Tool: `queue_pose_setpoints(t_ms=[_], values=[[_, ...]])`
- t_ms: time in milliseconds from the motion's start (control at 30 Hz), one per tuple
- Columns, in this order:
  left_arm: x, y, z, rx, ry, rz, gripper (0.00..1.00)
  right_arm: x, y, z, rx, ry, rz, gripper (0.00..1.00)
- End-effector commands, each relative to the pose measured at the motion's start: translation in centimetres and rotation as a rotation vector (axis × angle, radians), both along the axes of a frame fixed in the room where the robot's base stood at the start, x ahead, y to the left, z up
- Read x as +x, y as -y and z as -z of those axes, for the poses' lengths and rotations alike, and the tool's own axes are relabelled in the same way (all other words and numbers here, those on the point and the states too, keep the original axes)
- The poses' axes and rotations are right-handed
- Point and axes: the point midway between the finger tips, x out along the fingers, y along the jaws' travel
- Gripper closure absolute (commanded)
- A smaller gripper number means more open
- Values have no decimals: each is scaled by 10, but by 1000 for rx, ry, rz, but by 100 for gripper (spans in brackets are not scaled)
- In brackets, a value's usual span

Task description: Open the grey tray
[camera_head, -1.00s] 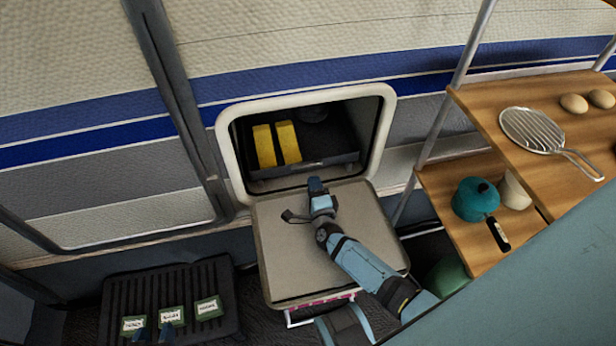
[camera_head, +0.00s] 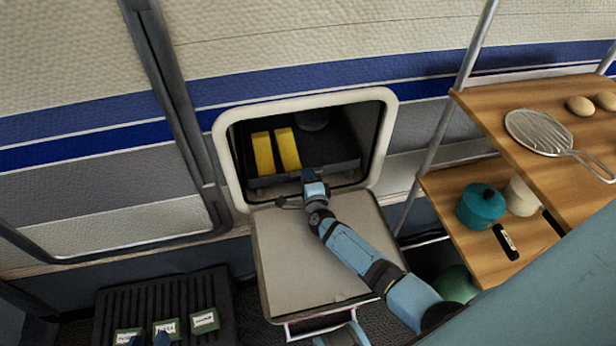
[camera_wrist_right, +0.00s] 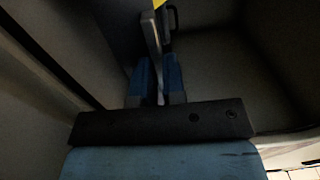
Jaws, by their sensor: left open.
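The grey tray (camera_head: 335,170) is a dark grey, shallow box inside the white-framed hatch opening in the wall. Two yellow blocks (camera_head: 263,154) stand in it. My right gripper (camera_head: 311,176) is at the tray's front edge. In the right wrist view, its blue fingers (camera_wrist_right: 158,76) are close together with a thin grey wall, seemingly the tray's front, between them. Its hold on the tray looks closed, though the view is dark. My left gripper (camera_head: 148,341) shows only its blue tips at the bottom left edge, above the green-labelled packets, apart from the tray.
The hatch door (camera_head: 310,250) is folded down below the opening, under my right arm. A black ribbed rack (camera_head: 200,290) with several packets (camera_head: 205,321) is at lower left. Wooden shelves (camera_head: 545,235) at right hold a teal pot (camera_head: 481,206), a strainer (camera_head: 540,132) and eggs (camera_head: 580,106).

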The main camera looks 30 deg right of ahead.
Motion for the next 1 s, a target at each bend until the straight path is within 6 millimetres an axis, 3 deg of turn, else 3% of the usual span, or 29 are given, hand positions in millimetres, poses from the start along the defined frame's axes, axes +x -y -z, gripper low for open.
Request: queue_pose_setpoints(t_ms=[267, 533, 800, 833, 933, 1000], values=[[0, 0, -1, 2, -2, 0, 57, -5, -1, 0, 0, -1, 0, 100], [-2, -2, -2, 19, -21, -2, 57, -45, -11, -1, 1, -3, 0, 100], [-2, -4, 2, 22, -24, -4, 57, -46, -12, 0, 0, 0, 0, 100], [-2, -4, 2, 21, -23, -4, 57, -46, -12, 0, 0, 0, 0, 87], [-2, -3, 1, 20, -20, -4, 57, -46, -12, 0, 0, 0, 0, 64], [-1, -3, 0, 20, -19, -5, 57, -46, -12, 0, 0, 0, 0, 64]])
